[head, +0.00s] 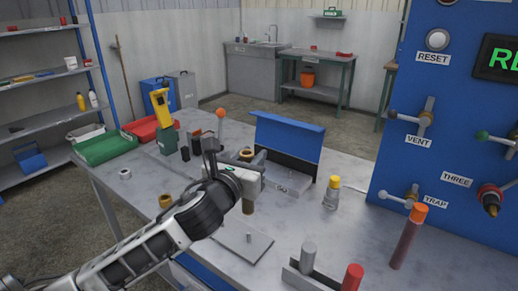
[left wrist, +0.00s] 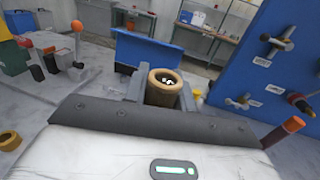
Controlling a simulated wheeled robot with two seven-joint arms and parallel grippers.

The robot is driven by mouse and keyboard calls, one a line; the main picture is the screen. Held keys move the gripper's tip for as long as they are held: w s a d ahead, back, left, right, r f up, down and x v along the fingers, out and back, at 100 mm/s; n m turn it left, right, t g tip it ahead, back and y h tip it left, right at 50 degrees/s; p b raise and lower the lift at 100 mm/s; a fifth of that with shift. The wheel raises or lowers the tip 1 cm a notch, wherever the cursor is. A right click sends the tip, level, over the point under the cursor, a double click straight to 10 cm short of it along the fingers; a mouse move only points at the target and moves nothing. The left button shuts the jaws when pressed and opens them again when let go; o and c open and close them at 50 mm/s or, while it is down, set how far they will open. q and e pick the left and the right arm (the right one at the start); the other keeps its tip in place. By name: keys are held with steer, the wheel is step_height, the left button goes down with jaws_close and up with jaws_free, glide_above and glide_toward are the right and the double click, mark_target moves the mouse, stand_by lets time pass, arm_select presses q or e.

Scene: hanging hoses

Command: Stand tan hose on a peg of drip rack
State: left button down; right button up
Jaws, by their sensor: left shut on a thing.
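The tan hose is a short brown tube (head: 248,206) with a wide tan collar, upright in my left gripper (head: 248,178). In the left wrist view its open collar (left wrist: 165,84) stands between the two grey fingers (left wrist: 162,92), which are shut on it. The hose's lower end shows beneath the gripper, above the table. Nearer the front, a flat grey plate (head: 226,246) bears a short upright peg (head: 249,238); it may be the drip rack. A grey cylinder (head: 308,256) and a red-topped cylinder (head: 352,277) stand by a dark-edged bracket (head: 296,278). My right gripper is out of view.
A blue-lidded box (head: 290,136) stands behind the gripper, with a yellow-capped bottle (head: 332,192) to its right. An orange-topped tube (head: 408,236) stands before the blue valve panel (head: 440,95). A loose tan ring (head: 166,201) lies left, near my arm.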

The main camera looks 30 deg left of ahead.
arm_select(q)
step_height(320, 180, down, 6)
steer(key=b, duration=0.3)
steer(key=shift+s+r, duration=0.1)
steer(key=shift+r, duration=0.05)
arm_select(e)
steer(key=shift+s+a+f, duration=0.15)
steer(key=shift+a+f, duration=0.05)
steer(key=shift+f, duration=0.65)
arm_select(q)
steer(key=shift+r, duration=0.1)
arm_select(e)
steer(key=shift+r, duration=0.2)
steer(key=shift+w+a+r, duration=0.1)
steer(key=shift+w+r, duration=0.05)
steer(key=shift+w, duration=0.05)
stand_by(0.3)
arm_select(q)
steer(key=shift+p, duration=0.4)
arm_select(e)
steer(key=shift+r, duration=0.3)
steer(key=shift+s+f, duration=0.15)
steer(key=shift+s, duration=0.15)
arm_select(q)
steer(key=shift+p, duration=0.35)
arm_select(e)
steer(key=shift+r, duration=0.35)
